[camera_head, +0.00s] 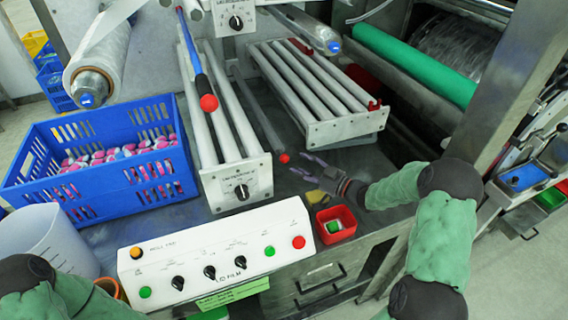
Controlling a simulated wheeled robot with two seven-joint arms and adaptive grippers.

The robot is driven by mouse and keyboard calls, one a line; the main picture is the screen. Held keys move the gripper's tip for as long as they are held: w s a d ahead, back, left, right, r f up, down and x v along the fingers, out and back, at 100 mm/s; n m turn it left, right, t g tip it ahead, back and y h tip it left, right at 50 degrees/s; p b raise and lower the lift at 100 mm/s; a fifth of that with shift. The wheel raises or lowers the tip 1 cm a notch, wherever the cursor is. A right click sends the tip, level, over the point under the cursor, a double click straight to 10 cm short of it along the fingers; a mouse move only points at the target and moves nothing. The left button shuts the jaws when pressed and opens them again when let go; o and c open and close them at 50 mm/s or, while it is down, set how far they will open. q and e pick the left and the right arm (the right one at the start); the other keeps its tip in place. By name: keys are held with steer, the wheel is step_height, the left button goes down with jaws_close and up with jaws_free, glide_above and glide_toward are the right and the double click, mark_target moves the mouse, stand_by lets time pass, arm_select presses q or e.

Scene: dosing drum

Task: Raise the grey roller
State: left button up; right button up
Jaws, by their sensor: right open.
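Several grey rollers lie in two frames on the machine; I cannot tell which one the task means. The left frame holds long rollers (226,104) with a white end plate and a dial. The right frame holds a bank of slanting rollers (304,84) with red clips at its corners. My right gripper (297,164) is open and empty, pointing left in front of the right frame. Its fingertips are close to a red ball knob (284,158) on a thin dark rod; I cannot tell whether they touch. My left arm shows at the lower left, but its gripper is out of view.
A blue crate (60,140) of small packs stands at left. A white control panel (215,256) with knobs and buttons lies in front. A red bin (335,224) sits below my right gripper. A green roller (415,64) lies at the back right.

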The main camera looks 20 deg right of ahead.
mark_target(288, 158)
steer(key=b+x, duration=0.1)
steer(key=x, duration=0.5)
steer(key=shift+f+b, duration=0.1)
steer(key=shift+b, duration=0.3)
steer(key=shift+x, duration=0.75)
steer(key=shift+c, duration=0.3)
jaws_close()
